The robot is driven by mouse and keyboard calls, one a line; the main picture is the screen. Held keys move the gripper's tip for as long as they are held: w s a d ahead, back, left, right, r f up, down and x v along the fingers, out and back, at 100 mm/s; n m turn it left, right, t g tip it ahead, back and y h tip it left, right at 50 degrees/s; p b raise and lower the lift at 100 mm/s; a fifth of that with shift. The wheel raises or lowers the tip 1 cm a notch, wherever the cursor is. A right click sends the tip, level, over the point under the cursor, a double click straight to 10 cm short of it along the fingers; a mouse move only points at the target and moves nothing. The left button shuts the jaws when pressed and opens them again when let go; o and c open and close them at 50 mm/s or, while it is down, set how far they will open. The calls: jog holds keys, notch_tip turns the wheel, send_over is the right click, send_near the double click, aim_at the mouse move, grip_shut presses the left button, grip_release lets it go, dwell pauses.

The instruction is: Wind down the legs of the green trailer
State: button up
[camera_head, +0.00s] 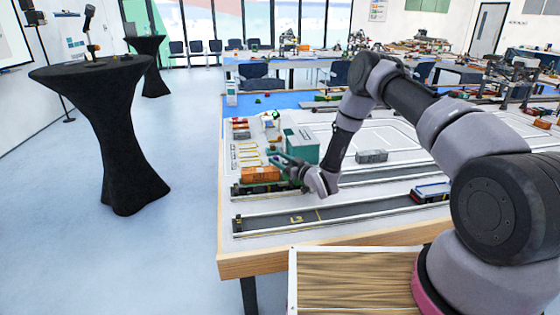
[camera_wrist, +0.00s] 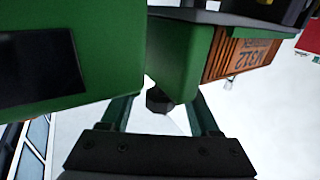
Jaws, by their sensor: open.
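The green trailer (camera_head: 268,187) shows in the head view as a green strip under an orange container, near the table's left edge. In the wrist view, large green surfaces (camera_wrist: 110,45) fill the upper left and middle very close up; I cannot tell which belong to the trailer. A small dark rounded part (camera_wrist: 158,100) shows below the gap between them; I cannot tell if it is a leg winder. My gripper (camera_wrist: 162,112) is open, with its fingers on either side of this dark part, apparently not closed on it. In the head view my gripper (camera_head: 283,162) is beside the orange container. The trailer's legs are hidden.
The orange container (camera_head: 260,174) also shows in the wrist view (camera_wrist: 240,55), with dark lettering. A teal block (camera_head: 303,143) stands just behind my gripper. The front lane (camera_head: 340,213) is mostly clear.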

grip_shut()
jog(key=shift+w+d+m+t+h, duration=0.1)
jog(key=shift+d+m+t+h, duration=0.05)
jog(key=shift+m+t+h, duration=0.45)
jog(key=shift+w+d+m+t+h, duration=0.1)
jog(key=shift+m+t+h, duration=0.3)
jog(key=shift+h, duration=0.3)
grip_release()
jog(key=v, duration=1.1)
jog(key=shift+w, duration=0.1)
